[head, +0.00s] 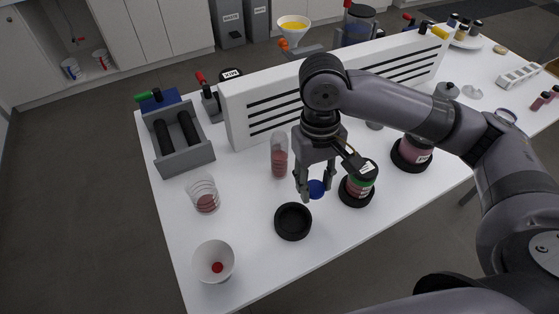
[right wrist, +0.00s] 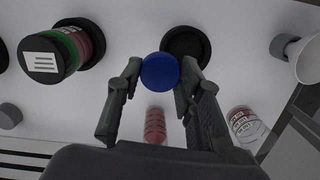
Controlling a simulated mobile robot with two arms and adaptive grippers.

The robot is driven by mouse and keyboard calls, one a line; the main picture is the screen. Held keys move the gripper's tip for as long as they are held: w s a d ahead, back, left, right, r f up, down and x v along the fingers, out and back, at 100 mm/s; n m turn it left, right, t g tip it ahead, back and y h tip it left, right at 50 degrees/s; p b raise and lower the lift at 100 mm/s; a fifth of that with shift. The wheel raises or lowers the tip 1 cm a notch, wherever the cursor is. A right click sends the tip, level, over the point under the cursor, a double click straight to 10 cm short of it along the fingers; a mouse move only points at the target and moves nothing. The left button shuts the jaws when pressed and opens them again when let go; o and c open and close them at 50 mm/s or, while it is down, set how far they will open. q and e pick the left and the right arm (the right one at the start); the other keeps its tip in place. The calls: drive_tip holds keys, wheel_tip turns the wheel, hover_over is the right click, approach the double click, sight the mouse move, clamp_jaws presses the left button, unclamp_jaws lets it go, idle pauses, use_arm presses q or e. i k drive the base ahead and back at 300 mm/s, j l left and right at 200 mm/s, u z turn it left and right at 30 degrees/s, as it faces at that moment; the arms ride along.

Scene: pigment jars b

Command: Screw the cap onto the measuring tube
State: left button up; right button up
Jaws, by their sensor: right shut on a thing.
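My right gripper (head: 315,194) is above the table, its fingers shut on a blue cap (head: 316,188). In the right wrist view the blue cap (right wrist: 160,71) sits between the two fingertips. The measuring tube (head: 279,157), clear with reddish contents, stands upright on the white table to the left of the gripper, apart from it. In the right wrist view the tube (right wrist: 155,125) shows below the cap, and its far end is cut off by the gripper body. My left gripper is not in view.
A black ring holder (head: 293,222) stands empty in front of the gripper. A green-banded jar (head: 358,184) is close to its right. A graduated beaker (head: 203,194) and a white cup (head: 214,262) stand left. A long slotted white panel (head: 270,108) runs behind the tube.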

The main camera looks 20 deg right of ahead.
sight(278, 141)
drive_tip(key=k+l+u, duration=0.2)
drive_tip(key=l, duration=0.2)
drive_tip(key=k+l+u, duration=0.15)
drive_tip(key=k+l, duration=0.2)
drive_tip(key=l+u, duration=0.25)
drive_tip(key=l, duration=0.45)
drive_tip(key=l+u, duration=0.25)
drive_tip(key=l, duration=0.5)
